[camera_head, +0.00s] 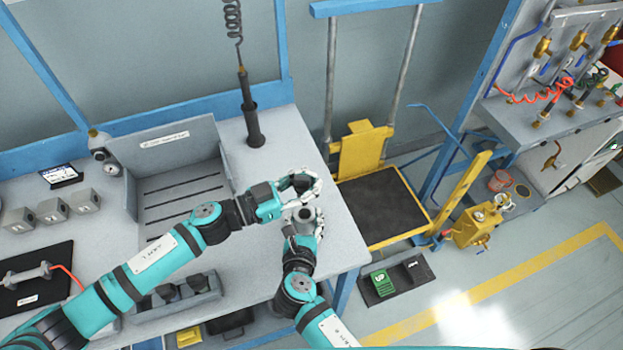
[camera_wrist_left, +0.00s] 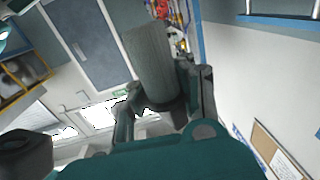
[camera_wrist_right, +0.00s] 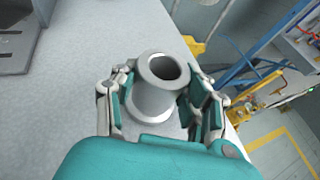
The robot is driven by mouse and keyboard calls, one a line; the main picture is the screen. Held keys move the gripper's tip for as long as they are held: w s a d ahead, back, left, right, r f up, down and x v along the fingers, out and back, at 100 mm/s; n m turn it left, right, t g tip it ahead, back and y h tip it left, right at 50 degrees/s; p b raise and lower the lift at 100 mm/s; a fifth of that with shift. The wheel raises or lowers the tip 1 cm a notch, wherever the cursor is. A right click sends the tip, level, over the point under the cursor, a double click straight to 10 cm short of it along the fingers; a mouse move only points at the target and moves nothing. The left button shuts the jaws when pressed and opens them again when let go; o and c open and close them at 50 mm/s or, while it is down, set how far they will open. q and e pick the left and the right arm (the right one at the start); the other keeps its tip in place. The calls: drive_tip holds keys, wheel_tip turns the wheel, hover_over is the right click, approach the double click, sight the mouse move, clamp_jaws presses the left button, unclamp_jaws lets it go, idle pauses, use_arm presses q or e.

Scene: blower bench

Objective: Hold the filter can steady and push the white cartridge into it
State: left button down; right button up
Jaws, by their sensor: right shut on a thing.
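The filter can (camera_head: 303,213) is a light grey round part with an open, dark bore. My right gripper (camera_head: 302,232) is shut around it over the bench's right part. In the right wrist view the can (camera_wrist_right: 152,104) stands between the fingers, its mouth towards the camera and its bore empty. My left gripper (camera_head: 305,186) is just above and beyond the can in the head view. In the left wrist view a ribbed cylinder, seemingly the white cartridge (camera_wrist_left: 150,58), looks grey in shade and sits between the left fingers. In the head view I cannot make it out.
The grey bench (camera_head: 285,150) has its right edge close to my grippers. A grey open-fronted box (camera_head: 175,155) stands at left, and a dark upright tool (camera_head: 250,112) stands behind. Several grey blocks (camera_head: 50,210) lie far left. A yellow lift (camera_head: 362,150) stands right of the bench.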

use_arm(q)
drive_tip(key=shift+g, duration=0.3)
hover_over(313, 212)
drive_tip(key=shift+m+g, duration=0.3)
drive_tip(key=shift+f, duration=2.5)
drive_tip(key=shift+s+f+h, duration=0.1)
drive_tip(key=shift+f+h, duration=0.2)
drive_tip(key=shift+f, duration=1.25)
drive_tip(key=shift+f, duration=0.2)
drive_tip(key=shift+r, duration=0.1)
drive_tip(key=shift+r, duration=0.25)
